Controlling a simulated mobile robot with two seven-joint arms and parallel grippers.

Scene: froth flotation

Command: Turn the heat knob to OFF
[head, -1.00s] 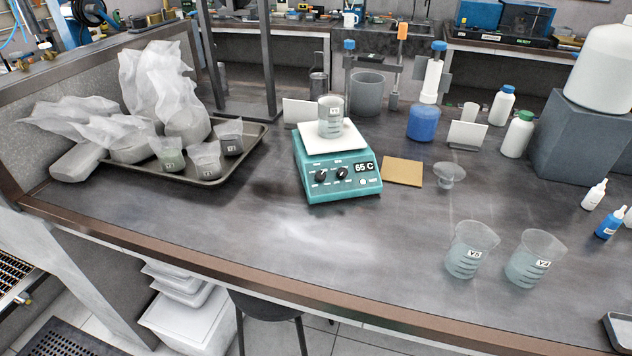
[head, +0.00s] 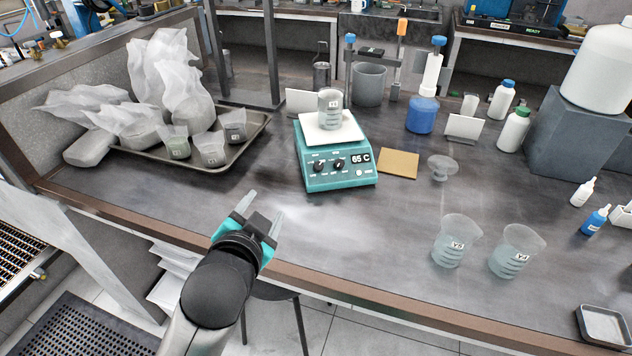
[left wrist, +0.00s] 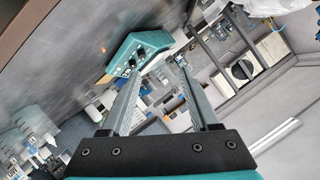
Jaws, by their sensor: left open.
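The teal hot plate (head: 338,178) stands on the bench with two black knobs on its front face, a left knob (head: 319,165) and a right knob (head: 338,164). Its display reads 65 C. I cannot tell which knob is the heat knob. A beaker (head: 330,103) sits on its white top. My left gripper (head: 263,217) is open and empty over the bench's front edge, in front and left of the hot plate, apart from it. The left wrist view shows the hot plate (left wrist: 143,52) tilted, beyond the open fingers (left wrist: 152,92). My right gripper is not in view.
A tray (head: 252,139) with cups and bags stands left. A tan square (head: 399,164) and a small clear dish (head: 441,167) lie right of the hot plate. Beakers Y5 (head: 457,241) and Y4 (head: 516,251) stand front right. The bench before the hot plate is clear.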

